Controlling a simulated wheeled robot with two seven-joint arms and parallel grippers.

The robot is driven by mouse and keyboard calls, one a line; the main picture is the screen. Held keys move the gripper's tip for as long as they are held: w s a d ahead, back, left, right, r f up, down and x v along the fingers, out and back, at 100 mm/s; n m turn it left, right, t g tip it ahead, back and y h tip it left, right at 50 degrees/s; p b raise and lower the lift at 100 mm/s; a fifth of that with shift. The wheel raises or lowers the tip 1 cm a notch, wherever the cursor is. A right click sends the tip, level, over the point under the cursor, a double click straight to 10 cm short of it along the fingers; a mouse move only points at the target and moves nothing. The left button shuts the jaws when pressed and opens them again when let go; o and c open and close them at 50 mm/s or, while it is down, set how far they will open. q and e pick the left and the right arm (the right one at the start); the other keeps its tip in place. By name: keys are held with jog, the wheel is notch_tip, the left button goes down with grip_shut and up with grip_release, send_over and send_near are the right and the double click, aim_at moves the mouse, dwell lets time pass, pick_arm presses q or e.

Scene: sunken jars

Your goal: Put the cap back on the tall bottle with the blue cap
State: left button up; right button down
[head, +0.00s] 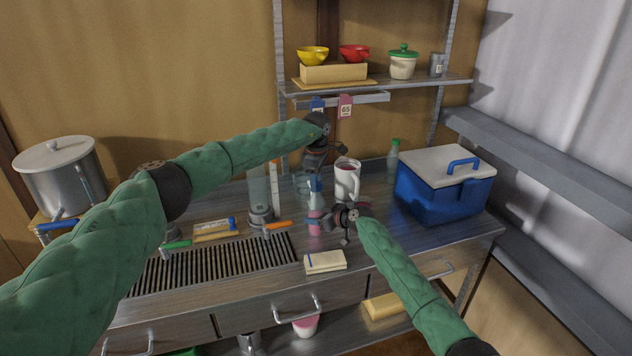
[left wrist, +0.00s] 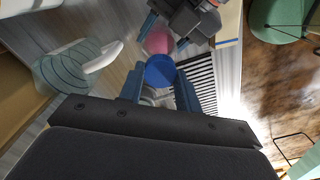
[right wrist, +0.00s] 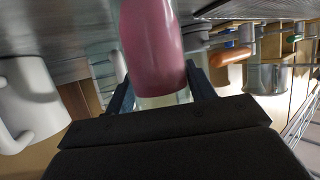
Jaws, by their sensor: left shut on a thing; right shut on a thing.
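The tall bottle (head: 315,201), clear above and pink below, stands upright near the middle of the counter. My right gripper (head: 318,221) is shut on its lower part; the pink body (right wrist: 152,45) fills the space between the fingers in the right wrist view. The blue cap (head: 315,184) is at the bottle's top, with my left gripper (head: 315,178) shut on it from above. The cap's round top (left wrist: 160,71) shows between the left fingers in the left wrist view. I cannot tell whether the cap touches the bottle's neck.
A white mug (head: 347,181) stands close behind, to the right. A clear jar (head: 301,184) is behind the bottle, and a tall clear cylinder (head: 259,190) stands to the left. A folded cloth (head: 325,262) lies in front. A blue cooler (head: 440,193) is at the right.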

pick_arm(q)
jog(key=m, duration=0.5)
jog(key=shift+w+a+m, duration=0.1)
jog(key=shift+w+m, duration=0.05)
jog(key=shift+m, duration=0.15)
jog(key=m, duration=0.5)
jog(key=shift+m, duration=0.3)
jog(key=m, duration=0.9)
jog(key=shift+m, duration=0.3)
jog(key=o, duration=0.9)
jog(key=shift+d, duration=0.2)
jog(key=shift+r, duration=2.25)
